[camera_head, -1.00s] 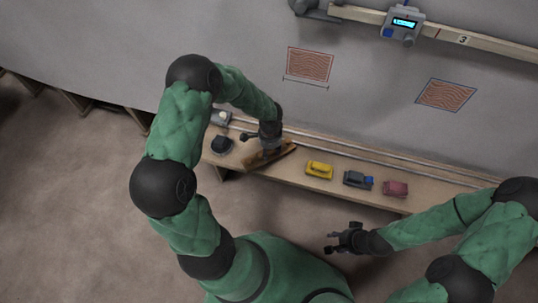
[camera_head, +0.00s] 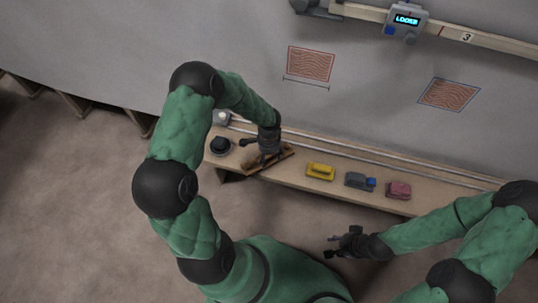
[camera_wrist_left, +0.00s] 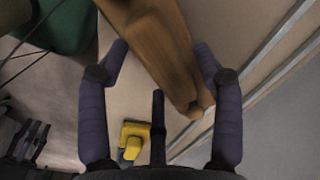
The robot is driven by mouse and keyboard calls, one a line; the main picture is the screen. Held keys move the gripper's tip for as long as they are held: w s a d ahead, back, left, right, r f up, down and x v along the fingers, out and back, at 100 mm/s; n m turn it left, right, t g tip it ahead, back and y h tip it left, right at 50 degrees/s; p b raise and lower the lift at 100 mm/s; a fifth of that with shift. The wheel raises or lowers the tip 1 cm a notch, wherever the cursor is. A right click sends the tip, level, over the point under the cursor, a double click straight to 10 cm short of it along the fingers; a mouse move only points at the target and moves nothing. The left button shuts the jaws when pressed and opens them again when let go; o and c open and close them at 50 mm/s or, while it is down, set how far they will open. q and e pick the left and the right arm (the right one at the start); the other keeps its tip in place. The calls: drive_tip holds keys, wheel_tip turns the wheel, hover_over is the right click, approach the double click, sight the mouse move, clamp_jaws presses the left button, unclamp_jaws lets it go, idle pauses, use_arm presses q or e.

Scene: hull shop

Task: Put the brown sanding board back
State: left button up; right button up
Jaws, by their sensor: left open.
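The brown sanding board (camera_head: 284,154) lies on the narrow wooden shelf, towards its left end. My left gripper (camera_head: 266,161) is over the board, pointing down, and hides its middle part. In the left wrist view the brown board (camera_wrist_left: 158,50) runs diagonally between the two spread fingers of my left gripper (camera_wrist_left: 162,55), with its knobbed end near the right finger. The left gripper is open; I cannot tell whether a finger touches the board. My right gripper (camera_head: 335,246) is open and empty, away from the shelf.
On the shelf (camera_head: 300,182) stand a dark round tool (camera_head: 220,145), a yellow tool (camera_head: 320,171), a grey-blue tool (camera_head: 360,181) and a red tool (camera_head: 398,190). The grey wall has two wavy patches (camera_head: 311,63) (camera_head: 449,94). A display box (camera_head: 405,21) sits on the upper rail.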

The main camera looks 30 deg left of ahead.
use_arm(q)
wheel_tip(320, 180, up, 11)
drive_tip(key=p, duration=0.5)
drive_tip(key=s+d+f+n+h, duration=0.4)
drive_tip(key=s+d+f+n, duration=0.4)
drive_tip(key=s+d+f, duration=0.4)
drive_tip(key=s+d, duration=0.4)
drive_tip(key=d, duration=0.1)
drive_tip(key=shift+s+d+n, duration=0.2)
drive_tip(key=shift+s+n, duration=0.1)
drive_tip(key=shift+n, duration=0.1)
